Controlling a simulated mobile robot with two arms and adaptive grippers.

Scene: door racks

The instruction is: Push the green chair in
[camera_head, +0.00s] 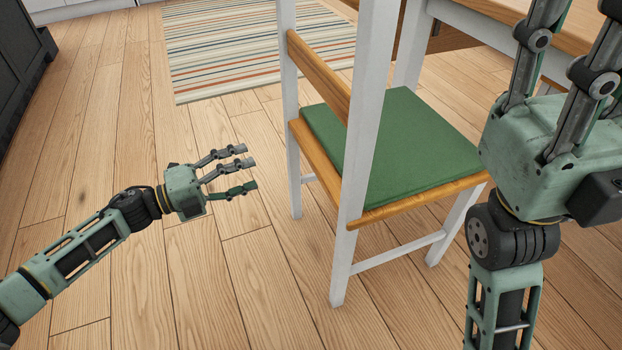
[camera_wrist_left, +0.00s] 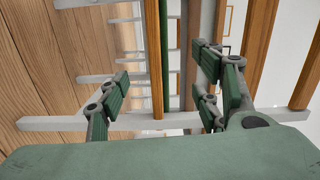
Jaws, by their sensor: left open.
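The green chair has a green seat cushion (camera_head: 408,148), a white frame and wooden back rails. It stands in the middle to right of the head view, its back towards my left side and its seat towards the table. My left gripper (camera_head: 246,165) is open and empty, with its fingers pointing at the chair's back and apart from it. The left wrist view shows the chair sideways between my open fingers (camera_wrist_left: 165,90). My right gripper (camera_head: 550,130) is large and close at the right, in front of part of the chair and table. Its fingertips are cut off at the top.
A wooden table (camera_head: 480,25) with white legs stands behind the chair at the top right. A striped rug (camera_head: 250,45) lies on the wooden floor at the back. A dark cabinet (camera_head: 22,65) is at the far left. The floor around my left gripper is clear.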

